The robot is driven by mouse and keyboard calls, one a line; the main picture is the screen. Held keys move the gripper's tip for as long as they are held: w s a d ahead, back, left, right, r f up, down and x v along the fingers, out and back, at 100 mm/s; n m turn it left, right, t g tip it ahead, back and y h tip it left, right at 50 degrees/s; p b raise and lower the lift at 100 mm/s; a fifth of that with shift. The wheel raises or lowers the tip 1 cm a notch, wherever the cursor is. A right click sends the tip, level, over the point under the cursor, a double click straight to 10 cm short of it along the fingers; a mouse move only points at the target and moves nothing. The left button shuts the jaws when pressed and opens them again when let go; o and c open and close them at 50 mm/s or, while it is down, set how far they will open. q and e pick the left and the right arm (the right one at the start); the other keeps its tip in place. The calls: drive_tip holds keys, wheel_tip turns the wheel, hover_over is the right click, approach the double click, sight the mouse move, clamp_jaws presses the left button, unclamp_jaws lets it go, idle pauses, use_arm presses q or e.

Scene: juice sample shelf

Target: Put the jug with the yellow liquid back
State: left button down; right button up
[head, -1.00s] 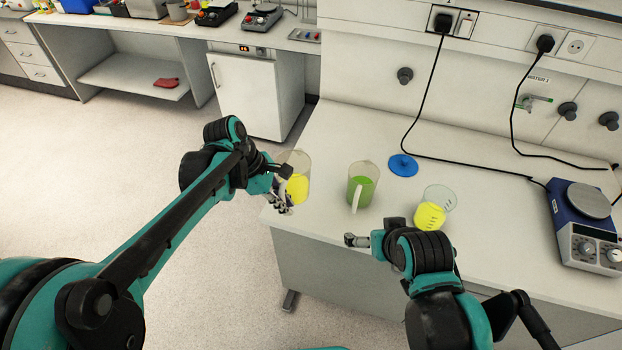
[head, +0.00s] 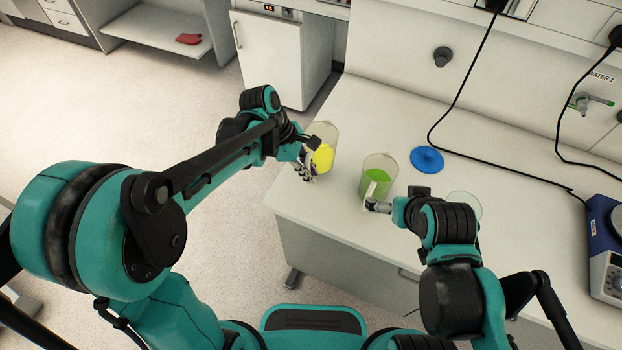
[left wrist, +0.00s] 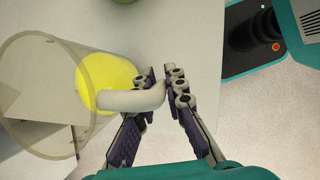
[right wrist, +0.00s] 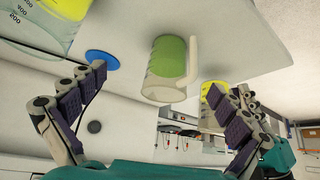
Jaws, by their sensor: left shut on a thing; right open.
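The clear jug with yellow liquid (head: 323,157) is at the left end of the bench. My left gripper (head: 308,168) is shut on its white handle, which shows between the fingers in the left wrist view (left wrist: 125,100). I cannot tell whether its base touches the bench. A clear jug with green liquid (head: 375,186) stands upright to its right. My right gripper (head: 375,207) is beside the green jug, near its handle. In the right wrist view the fingers are open and the green jug (right wrist: 170,58) shows between them, not gripped.
A clear beaker (head: 466,203) is partly hidden by my right arm; yellow liquid shows in it in the right wrist view (right wrist: 65,8). A blue disc (head: 427,159) lies behind the green jug. A blue device (head: 606,245) and black cables are at the right.

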use_arm(q)
wheel_tip(320, 180, down, 4)
drive_tip(key=shift+b, duration=0.6)
drive_tip(key=shift+f, duration=0.15)
drive_tip(key=c, duration=1.6)
unclamp_jaws()
